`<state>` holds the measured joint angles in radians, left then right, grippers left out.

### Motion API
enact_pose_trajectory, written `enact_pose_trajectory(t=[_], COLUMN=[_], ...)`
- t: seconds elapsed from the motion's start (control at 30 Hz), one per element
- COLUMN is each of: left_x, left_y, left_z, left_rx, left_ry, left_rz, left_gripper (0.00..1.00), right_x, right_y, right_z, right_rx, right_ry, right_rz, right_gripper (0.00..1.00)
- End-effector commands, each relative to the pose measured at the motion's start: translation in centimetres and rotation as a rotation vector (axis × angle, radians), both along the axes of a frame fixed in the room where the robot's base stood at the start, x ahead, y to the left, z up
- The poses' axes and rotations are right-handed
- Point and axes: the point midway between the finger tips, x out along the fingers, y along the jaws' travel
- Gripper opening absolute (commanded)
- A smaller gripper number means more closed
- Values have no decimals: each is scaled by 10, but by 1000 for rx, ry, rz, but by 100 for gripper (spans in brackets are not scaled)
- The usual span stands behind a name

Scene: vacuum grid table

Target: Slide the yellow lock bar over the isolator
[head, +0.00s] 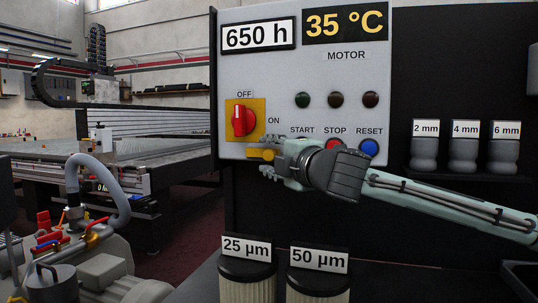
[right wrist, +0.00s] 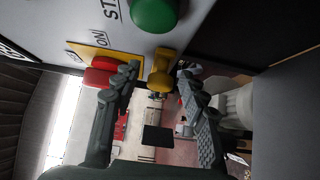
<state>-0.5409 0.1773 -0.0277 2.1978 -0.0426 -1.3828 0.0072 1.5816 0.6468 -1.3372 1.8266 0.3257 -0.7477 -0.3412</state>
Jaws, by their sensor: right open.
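The isolator (head: 243,119) is a red rotary handle on a yellow plate at the lower left of the grey control panel. Its handle stands upright, towards OFF. The yellow lock bar (head: 259,154) lies just below the plate, to its lower right. My right gripper (head: 269,159) is open at the lock bar, reaching in from the right. In the right wrist view, the lock bar's yellow knob (right wrist: 160,70) shows between the two open fingertips (right wrist: 157,79), with gaps on both sides. The red isolator handle (right wrist: 101,73) is partly behind the left finger. My left gripper is out of view.
Three labelled grey cups (head: 464,153) stand on a shelf at right. Two labelled filters (head: 318,284) stand below. A pump with a grey hose (head: 112,190) is at left.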

Motion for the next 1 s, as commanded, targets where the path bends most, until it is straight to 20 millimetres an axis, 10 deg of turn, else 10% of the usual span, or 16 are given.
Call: enact_pose_trajectory(t=[0.27,0.6,1.0], left_x=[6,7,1], left_y=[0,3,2], left_z=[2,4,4], left_rx=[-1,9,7], left_ry=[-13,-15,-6], left_rz=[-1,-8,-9], left_gripper=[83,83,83], right_x=[2,1,4], right_y=[1,1,11], right_z=[0,0,2], right_rx=[-1,0,0], right_ry=[0,0,0], right_rz=[0,0,2], right_gripper=[43,1,0])
